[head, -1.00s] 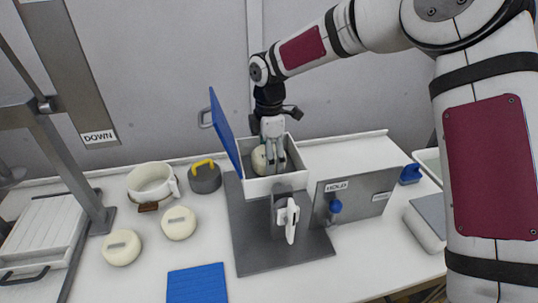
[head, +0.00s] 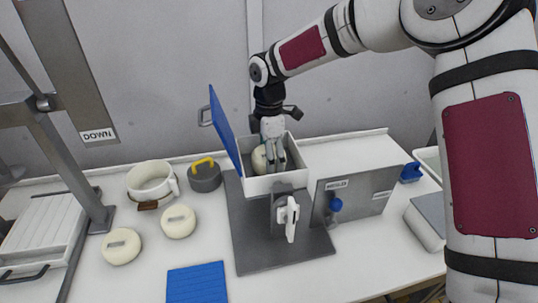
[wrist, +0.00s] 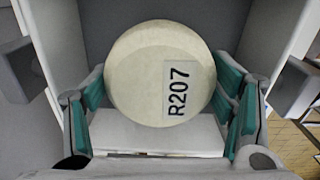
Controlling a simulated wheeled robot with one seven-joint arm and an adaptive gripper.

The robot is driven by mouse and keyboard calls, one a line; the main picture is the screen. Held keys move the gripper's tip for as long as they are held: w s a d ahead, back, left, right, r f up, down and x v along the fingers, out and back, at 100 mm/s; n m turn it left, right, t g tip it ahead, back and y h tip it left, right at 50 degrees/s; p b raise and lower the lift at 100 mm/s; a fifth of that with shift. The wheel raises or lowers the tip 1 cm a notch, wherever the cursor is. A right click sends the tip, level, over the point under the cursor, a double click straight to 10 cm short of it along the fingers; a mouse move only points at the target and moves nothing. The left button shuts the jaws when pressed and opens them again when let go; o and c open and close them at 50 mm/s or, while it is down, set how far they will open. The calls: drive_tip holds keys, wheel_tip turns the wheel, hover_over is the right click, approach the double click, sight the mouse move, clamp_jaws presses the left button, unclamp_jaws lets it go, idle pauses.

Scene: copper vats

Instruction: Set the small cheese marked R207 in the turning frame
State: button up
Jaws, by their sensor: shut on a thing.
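The small cheese (head: 259,160) is a pale round disc inside the white box of the turning frame (head: 262,186). In the wrist view the cheese (wrist: 150,60) shows its R207 label facing the camera. My gripper (head: 276,162) reaches down into the box and is shut on the cheese, with teal finger pads on both sides of it in the wrist view (wrist: 165,98). The frame's blue lid (head: 225,135) stands open on the left. The frame has a white handle (head: 291,220) at the front. The cheese's underside is hidden.
Two other pale cheeses (head: 178,222) (head: 122,246) lie on the left. A white pot (head: 150,178), a grey weight with a yellow handle (head: 205,179) and a blue mat (head: 197,284) are nearby.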

drive_tip(key=shift+f, duration=0.45)
idle(0.3)
drive_tip(key=o, duration=1.6)
drive_tip(key=shift+r+p, duration=0.35)
drive_tip(key=shift+r, duration=3.15)
